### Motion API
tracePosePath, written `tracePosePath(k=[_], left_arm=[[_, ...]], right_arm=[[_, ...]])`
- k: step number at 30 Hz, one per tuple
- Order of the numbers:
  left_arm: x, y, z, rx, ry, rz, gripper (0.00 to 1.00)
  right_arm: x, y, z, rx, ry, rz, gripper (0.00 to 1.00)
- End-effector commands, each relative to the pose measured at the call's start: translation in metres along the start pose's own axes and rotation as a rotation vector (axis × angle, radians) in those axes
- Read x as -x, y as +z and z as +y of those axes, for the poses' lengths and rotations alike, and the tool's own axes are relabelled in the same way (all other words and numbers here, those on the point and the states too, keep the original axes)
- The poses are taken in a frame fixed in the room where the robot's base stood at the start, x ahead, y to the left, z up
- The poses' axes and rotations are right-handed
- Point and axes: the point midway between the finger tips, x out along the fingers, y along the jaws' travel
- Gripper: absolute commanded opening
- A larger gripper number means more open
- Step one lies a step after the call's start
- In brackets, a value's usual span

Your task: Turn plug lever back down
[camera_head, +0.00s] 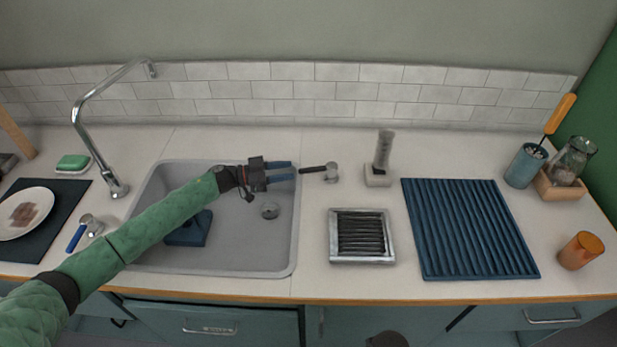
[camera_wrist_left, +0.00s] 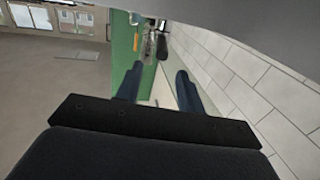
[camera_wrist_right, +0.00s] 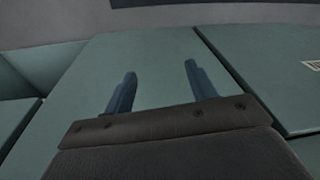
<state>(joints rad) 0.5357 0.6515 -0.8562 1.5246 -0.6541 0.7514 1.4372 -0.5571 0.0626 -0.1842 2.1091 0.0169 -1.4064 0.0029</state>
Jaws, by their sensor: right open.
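The plug lever (camera_head: 318,169) is on the counter just right of the sink (camera_head: 297,235). It has a dark handle pointing left and a round metal hub. My left gripper (camera_head: 294,171) is over the sink's right part, its blue fingers pointing right at the handle's end. In the left wrist view the fingers (camera_wrist_left: 158,78) are apart, with a dark handle and grey metal beyond their tips. Whether they touch the handle I cannot tell. A round drain (camera_head: 270,210) shows in the sink floor. My right gripper (camera_wrist_right: 158,75) is open and empty in front of teal cabinet fronts.
A tall faucet (camera_head: 118,188) and a blue-handled lever (camera_head: 78,237) stand left of the sink. A blue block (camera_head: 190,230) lies in the sink under my left arm. Right of the lever are a grey brush on a base (camera_head: 378,178), a framed grate (camera_head: 361,258) and a ribbed blue mat (camera_head: 465,228).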

Motion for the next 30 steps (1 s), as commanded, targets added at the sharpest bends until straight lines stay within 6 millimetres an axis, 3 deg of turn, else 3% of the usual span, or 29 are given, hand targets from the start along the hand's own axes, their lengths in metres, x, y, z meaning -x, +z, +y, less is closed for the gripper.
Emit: tracePosePath(k=[4, 9, 14, 24, 30], left_arm=[[0.000, 0.010, 0.000, 0.000, 0.000, 0.000, 0.38], [-0.003, 0.010, 0.000, 0.000, 0.000, 0.001, 0.38], [-0.018, 0.009, 0.000, 0.001, 0.001, 0.002, 0.38], [-0.061, 0.009, 0.000, 0.001, 0.000, 0.001, 0.38], [-0.075, 0.010, 0.000, 0.001, -0.001, 0.000, 0.38]], right_arm=[[0.031, 0.002, -0.003, -0.002, -0.006, -0.002, 0.57], [0.040, 0.003, -0.004, -0.003, -0.008, -0.006, 0.57], [0.023, 0.004, -0.002, -0.002, -0.005, -0.009, 0.57], [-0.030, 0.012, 0.003, -0.002, 0.002, -0.013, 0.57], [-0.048, 0.017, 0.005, -0.002, 0.005, -0.015, 0.57]])
